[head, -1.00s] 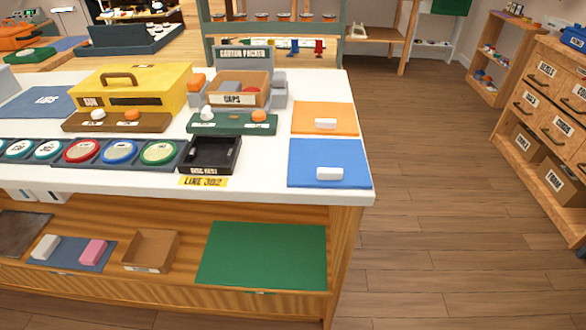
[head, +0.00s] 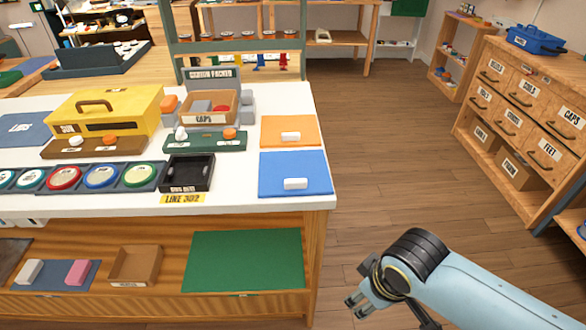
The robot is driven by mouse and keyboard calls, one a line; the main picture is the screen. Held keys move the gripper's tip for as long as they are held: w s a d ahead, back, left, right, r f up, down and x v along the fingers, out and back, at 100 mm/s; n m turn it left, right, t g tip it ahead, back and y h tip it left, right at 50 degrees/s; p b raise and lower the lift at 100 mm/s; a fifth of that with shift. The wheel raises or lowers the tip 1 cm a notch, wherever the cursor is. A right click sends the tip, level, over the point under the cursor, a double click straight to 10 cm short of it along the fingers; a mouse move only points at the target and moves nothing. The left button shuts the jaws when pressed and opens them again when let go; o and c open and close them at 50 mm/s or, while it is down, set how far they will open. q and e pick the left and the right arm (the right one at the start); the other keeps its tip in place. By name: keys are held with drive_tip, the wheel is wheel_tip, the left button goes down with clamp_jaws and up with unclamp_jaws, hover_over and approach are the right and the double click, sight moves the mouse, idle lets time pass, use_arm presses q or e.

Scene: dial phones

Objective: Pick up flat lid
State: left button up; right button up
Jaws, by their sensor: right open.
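I cannot tell for sure which thing is the flat lid. A small white block (head: 291,136) lies on an orange mat (head: 275,123) at the counter's right end. Another white block (head: 295,183) lies on a blue mat (head: 275,165) in front of it. An open box labelled CAPS (head: 212,119) holds grey and red pieces. My right gripper (head: 355,306) is open and empty, low over the floor, right of the counter and apart from everything. My left gripper is not in view.
The white counter (head: 240,204) carries a yellow toolbox (head: 110,103), a row of round discs (head: 101,175) and a black tray (head: 188,172). Its lower shelf holds a green mat (head: 245,258) and an open brown box (head: 135,264). Drawers (head: 520,100) stand right; floor between is clear.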

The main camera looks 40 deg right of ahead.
drive_tip(key=w+r+n+p, duration=0.15)
drive_tip(key=w+r, duration=0.25)
drive_tip(key=r, duration=0.8)
wheel_tip(320, 180, up, 10)
drive_tip(key=n+g+y+p, duration=0.1)
drive_tip(key=n+g+p, duration=0.15)
drive_tip(key=n, duration=0.65)
hover_over(298, 180)
wheel_tip(298, 180, down, 11)
drive_tip(key=shift+r, duration=0.1)
drive_tip(key=shift+c, duration=0.4)
clamp_jaws()
